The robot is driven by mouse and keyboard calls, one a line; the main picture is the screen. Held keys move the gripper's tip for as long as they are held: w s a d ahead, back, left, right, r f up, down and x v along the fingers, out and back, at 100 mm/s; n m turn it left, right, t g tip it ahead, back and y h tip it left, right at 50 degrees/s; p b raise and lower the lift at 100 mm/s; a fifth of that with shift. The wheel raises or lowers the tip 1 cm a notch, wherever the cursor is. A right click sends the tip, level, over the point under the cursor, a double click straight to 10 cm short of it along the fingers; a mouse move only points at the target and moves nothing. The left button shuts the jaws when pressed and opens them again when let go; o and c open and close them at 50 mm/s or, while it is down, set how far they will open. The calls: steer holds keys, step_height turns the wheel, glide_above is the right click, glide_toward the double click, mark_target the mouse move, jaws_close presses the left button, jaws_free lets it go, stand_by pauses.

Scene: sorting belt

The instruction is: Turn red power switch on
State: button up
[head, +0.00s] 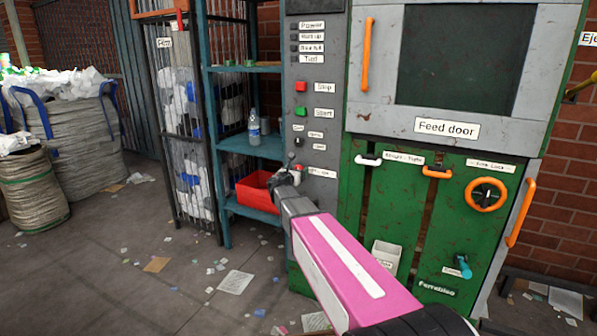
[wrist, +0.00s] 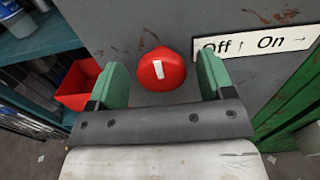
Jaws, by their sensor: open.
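The red power switch (wrist: 174,76) is a round red knob on the grey panel, with a white mark that stands nearly upright. The label (wrist: 255,43) to its right reads "Off ↑ On →", so the mark lines up with Off. My gripper (wrist: 162,72) is open, with one green finger on each side of the knob. A gap shows between the knob and each finger; I cannot tell how deep the fingers reach. In the head view my gripper (head: 285,178) is at the lower part of the grey panel and largely covers the switch.
The grey panel (head: 310,135) carries a red button (head: 301,86) and a green button (head: 300,112) above. A teal shelf (head: 252,147) with a red bin (head: 257,190) stands close on the left. The green feed-door machine (head: 345,190) stands on the right.

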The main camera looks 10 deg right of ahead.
steer(key=shift+w+d, duration=0.45)
steer(key=shift+w, duration=0.05)
steer(key=c, duration=0.9)
